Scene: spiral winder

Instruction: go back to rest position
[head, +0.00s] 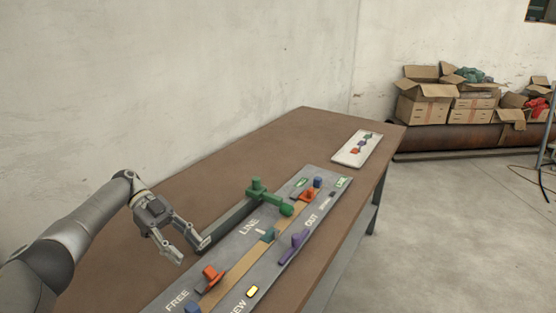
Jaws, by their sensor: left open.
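My left gripper (189,247) is over the brown table, near the left edge of the grey board (222,257). Its two fingers are apart and nothing is between them. My right gripper is not in view.
A white card (357,148) with small coloured shapes lies at the table's far end. The brown table (310,125) has bare room there and along the wall. Cardboard boxes (424,109) stand beyond on a long brown base. The floor at right is mostly clear, with cables at the edge.

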